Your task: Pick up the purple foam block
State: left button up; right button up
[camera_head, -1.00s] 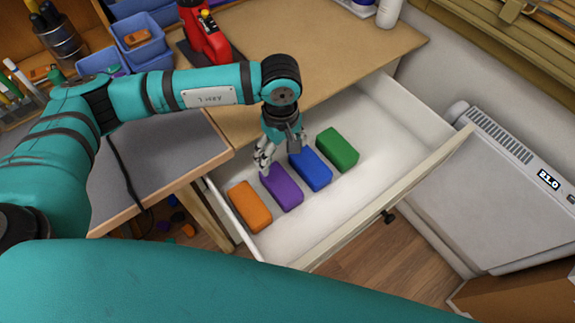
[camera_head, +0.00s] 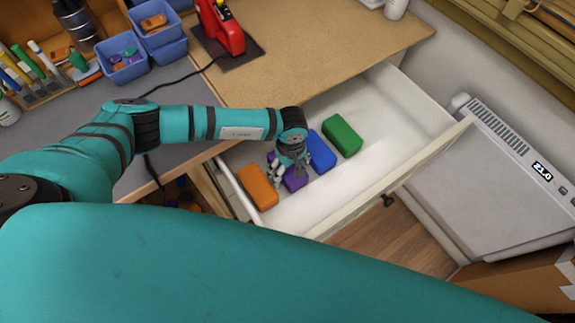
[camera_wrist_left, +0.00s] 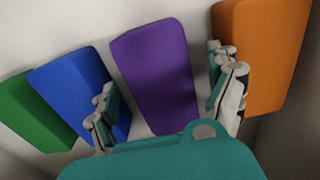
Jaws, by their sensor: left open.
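The purple foam block (camera_head: 295,180) lies in the open white drawer, partly hidden by my left gripper (camera_head: 288,170) in the head view. In the left wrist view the purple block (camera_wrist_left: 157,72) lies flat between the orange and blue blocks. My left gripper (camera_wrist_left: 170,100) is open. One finger is on the blue block's side of the purple block and the other is on the orange block's side. The fingers look close to it, but I cannot tell whether they touch it. My right gripper is not in view.
In the drawer (camera_head: 400,135), the orange block (camera_head: 257,186) is on one side, the blue block (camera_head: 320,152) and green block (camera_head: 342,134) on the other. The drawer's right part is clear. A grey heater (camera_head: 490,190) stands to the right.

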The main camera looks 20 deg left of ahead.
pick_arm(q)
notch_tip(320, 180, down, 2)
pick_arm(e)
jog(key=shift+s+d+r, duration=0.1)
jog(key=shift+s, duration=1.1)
pick_arm(q)
jog(key=c, duration=1.2)
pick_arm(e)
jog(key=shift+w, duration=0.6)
pick_arm(q)
jog(key=shift+c, duration=0.2)
